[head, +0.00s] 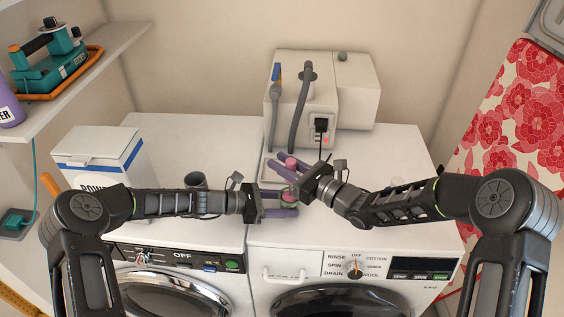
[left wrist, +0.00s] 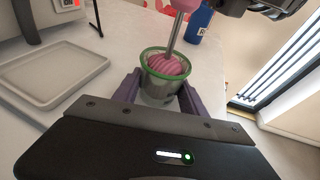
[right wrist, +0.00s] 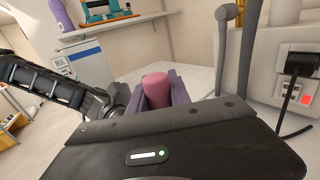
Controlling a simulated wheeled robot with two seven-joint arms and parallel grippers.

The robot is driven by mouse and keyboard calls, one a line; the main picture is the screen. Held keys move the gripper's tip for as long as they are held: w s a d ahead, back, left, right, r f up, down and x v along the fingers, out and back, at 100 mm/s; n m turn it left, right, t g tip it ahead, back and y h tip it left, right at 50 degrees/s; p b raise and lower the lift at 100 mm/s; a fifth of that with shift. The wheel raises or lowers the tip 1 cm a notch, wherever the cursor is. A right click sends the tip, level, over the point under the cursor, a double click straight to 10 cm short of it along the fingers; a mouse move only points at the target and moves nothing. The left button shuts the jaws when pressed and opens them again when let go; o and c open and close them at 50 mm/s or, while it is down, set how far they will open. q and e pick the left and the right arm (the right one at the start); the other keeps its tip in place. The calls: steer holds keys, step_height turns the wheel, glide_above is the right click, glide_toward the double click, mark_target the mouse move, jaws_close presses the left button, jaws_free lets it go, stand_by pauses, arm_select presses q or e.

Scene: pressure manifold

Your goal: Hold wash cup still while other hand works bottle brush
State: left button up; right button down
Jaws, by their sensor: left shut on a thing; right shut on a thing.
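The wash cup, clear with a green rim (left wrist: 163,92), stands upright in the left wrist view, between the purple fingers of my left gripper (left wrist: 160,98), which is shut on it. The bottle brush's ribbed pink head (left wrist: 170,65) is inside the cup's mouth, with its metal stem rising out at a tilt. My right gripper (head: 284,164) is shut on the brush's pink handle (right wrist: 156,88), above the cup. In the head view the cup is mostly hidden by the grippers.
The white washer tops have free room.

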steer(key=shift+d, duration=0.1)
steer(key=shift+d, duration=0.25)
steer(key=shift+w, duration=0.25)
stand_by(0.3)
steer(key=shift+w+a, duration=0.15)
stand_by(0.4)
steer(key=shift+a, duration=0.3)
steer(key=shift+a, duration=0.25)
steer(key=shift+s, duration=0.2)
